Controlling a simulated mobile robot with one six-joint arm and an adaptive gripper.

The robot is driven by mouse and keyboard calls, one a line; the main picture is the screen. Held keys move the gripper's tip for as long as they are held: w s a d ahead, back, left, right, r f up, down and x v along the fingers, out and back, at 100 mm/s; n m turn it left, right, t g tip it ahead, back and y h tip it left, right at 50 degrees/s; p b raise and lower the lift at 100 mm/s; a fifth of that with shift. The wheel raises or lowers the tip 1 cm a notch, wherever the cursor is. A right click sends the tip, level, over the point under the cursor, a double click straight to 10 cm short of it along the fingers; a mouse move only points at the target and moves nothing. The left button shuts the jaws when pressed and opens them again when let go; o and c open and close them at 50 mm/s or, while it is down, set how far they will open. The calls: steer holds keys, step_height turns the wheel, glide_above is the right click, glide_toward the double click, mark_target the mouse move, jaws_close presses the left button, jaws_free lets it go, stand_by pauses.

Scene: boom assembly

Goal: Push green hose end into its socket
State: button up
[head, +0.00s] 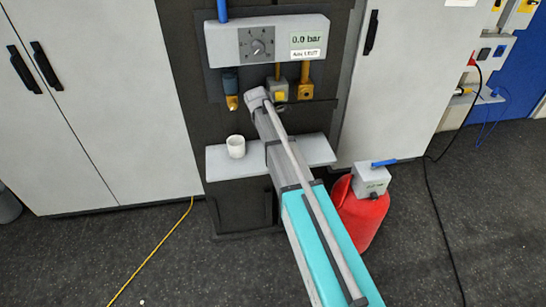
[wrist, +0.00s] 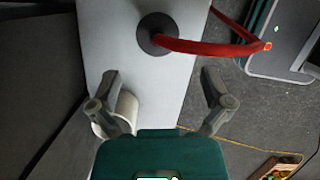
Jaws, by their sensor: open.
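My gripper (wrist: 160,85) is open in the wrist view, its two fingers wide apart with nothing between them. A pale grey surface shows behind the fingers. In the head view my arm hides the fingers. I cannot make out a green hose end or tell which socket is its own. The grey panel (head: 228,45) in the head view reads 0.0 bar.
A white cup (head: 236,146) stands on the grey shelf (head: 222,168); a white cup shows behind the left finger (wrist: 127,106). A red hose-like part (wrist: 200,47) leaves a black disc. A red cylinder (head: 365,222) stands right of my arm. Floor at left holds a yellow cable (head: 150,255).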

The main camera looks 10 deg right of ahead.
steer(key=shift+b+x, duration=1.9)
steer(key=shift+x, duration=0.4)
steer(key=shift+f, duration=0.1)
steer(key=shift+w+b+x, duration=0.2)
steer(key=shift+b+x, duration=2.3)
steer(key=c, duration=0.9)
steer(key=shift+c, duration=0.2)
steer(key=shift+r, duration=0.2)
